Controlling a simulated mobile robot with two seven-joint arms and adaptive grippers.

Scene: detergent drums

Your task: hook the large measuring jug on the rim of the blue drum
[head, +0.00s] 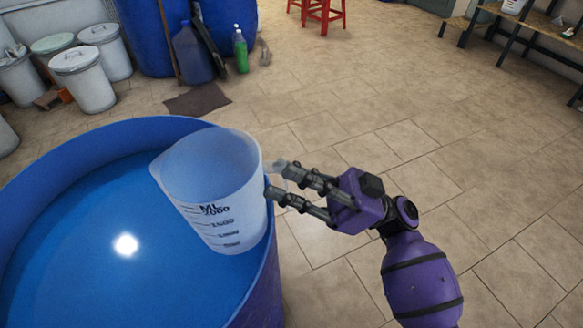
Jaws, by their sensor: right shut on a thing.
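The large measuring jug (215,190) is translucent white with black volume marks. It is upright with a slight tilt, inside the right edge of the blue drum (75,155). The drum is open and holds blue liquid. My right gripper (275,182) comes in from the right, outside the drum, and is shut on the jug's handle side. The handle is mostly hidden by the fingers. I cannot tell whether the handle touches the rim. My left gripper is not in view.
White lidded buckets (84,80) stand at the back left. Large blue barrels, a dark jug (192,55) and a green bottle (241,52) stand behind the drum. A dark mat (197,100) lies on the floor. The tiled floor to the right is clear.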

